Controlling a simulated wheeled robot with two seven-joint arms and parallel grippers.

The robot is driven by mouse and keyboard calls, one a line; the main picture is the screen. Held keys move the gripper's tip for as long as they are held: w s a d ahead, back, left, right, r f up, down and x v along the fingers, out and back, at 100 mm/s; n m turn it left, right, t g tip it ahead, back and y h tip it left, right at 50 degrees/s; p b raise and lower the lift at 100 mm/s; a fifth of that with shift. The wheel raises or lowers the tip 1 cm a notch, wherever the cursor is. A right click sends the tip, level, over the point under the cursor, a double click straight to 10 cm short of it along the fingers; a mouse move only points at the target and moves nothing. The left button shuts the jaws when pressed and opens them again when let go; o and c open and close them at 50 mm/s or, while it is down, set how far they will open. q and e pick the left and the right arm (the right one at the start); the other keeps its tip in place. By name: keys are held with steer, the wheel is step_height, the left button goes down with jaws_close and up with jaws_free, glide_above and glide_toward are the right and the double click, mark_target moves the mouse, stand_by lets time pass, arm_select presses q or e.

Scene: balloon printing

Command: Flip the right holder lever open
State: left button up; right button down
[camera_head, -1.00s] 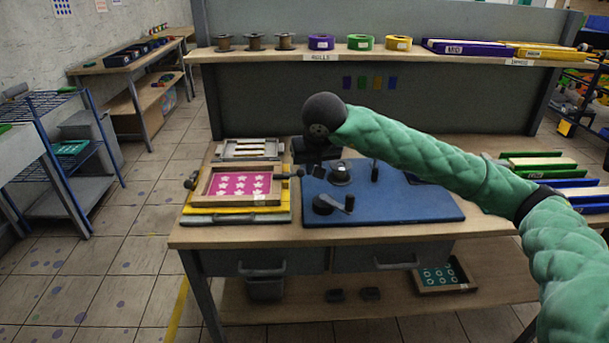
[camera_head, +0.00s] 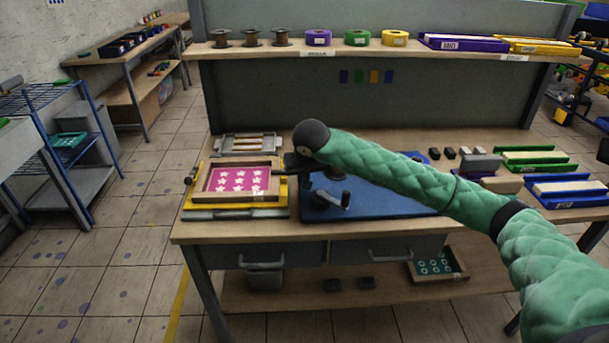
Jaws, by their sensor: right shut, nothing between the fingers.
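A wooden-framed screen (camera_head: 206,190) with white stars on a pink field lies on a yellow base (camera_head: 236,212) at the left of the workbench. A dark holder lever (camera_head: 192,174) stands at the screen's left side. The right holder lever is mostly hidden behind my right gripper, so I cannot tell its position. My right gripper (camera_head: 295,165) is dark, shut and empty, at the screen's right edge. The picture does not show whether it touches the lever. My left gripper is not in view.
A blue mat (camera_head: 390,205) with a dark crank device (camera_head: 334,199) lies right of the screen, partly under my right arm. A grey rack (camera_head: 248,144) stands behind the screen. Green (camera_head: 541,160) and blue (camera_head: 570,192) trays stand at the right. A shelf of rolls runs behind.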

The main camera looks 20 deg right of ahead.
steer(key=shift+w+d+r, duration=0.1)
steer(key=shift+w+r, duration=0.1)
steer(key=shift+w, duration=0.5)
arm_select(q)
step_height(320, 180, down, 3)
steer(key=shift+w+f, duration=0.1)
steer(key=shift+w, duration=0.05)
